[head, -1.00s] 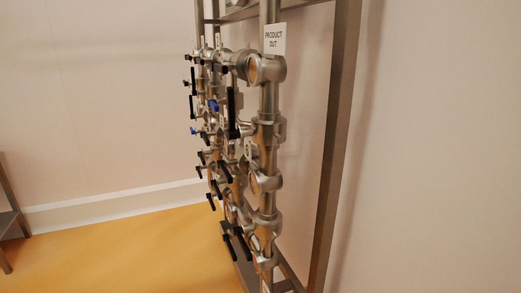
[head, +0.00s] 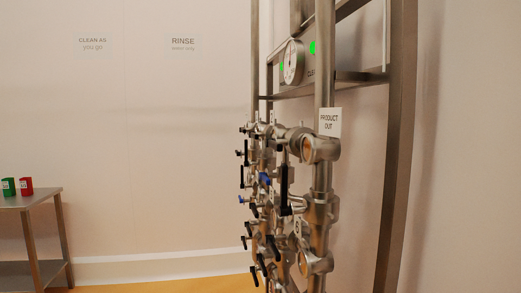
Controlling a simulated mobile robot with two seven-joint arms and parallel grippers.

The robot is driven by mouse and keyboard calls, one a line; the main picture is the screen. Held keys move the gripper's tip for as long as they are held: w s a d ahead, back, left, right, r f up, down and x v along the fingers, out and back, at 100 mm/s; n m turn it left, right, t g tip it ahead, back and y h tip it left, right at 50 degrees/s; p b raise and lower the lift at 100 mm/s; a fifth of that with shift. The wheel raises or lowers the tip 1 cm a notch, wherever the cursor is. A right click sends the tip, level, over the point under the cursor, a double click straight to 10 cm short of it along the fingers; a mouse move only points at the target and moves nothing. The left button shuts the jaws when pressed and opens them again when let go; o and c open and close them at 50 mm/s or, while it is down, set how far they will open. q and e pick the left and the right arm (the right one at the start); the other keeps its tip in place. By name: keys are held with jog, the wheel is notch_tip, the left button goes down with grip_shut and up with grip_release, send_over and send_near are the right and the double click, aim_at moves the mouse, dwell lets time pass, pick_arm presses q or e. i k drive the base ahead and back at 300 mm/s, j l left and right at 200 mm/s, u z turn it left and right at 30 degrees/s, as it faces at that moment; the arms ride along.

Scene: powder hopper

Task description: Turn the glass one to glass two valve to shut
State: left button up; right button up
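A steel pipe manifold (head: 320,180) with several valves stands right of centre, seen nearly edge-on. Its valves have black lever handles, such as a long upright one (head: 284,188) near the front. Blue handles (head: 264,179) show among them. A "PRODUCT OUT" sign (head: 330,122) hangs on the front pipe. I cannot tell which valve joins glass one to glass two, nor its position; labels on the valves are too small or turned away. Neither of my grippers is in view.
A round gauge (head: 293,62) and green lights (head: 312,47) sit above the manifold. A steel frame post (head: 398,150) stands to its right. A steel table (head: 35,198) at far left holds a green box (head: 9,187) and a red box (head: 26,186). Open floor lies between.

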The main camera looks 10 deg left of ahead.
aim_at(252, 135)
jog(key=z, duration=0.55)
jog(key=i+j+z, duration=0.2)
jog(key=j+z, duration=0.2)
jog(key=j, duration=0.2)
jog(key=i+j+z, duration=0.1)
jog(key=j+z, duration=0.15)
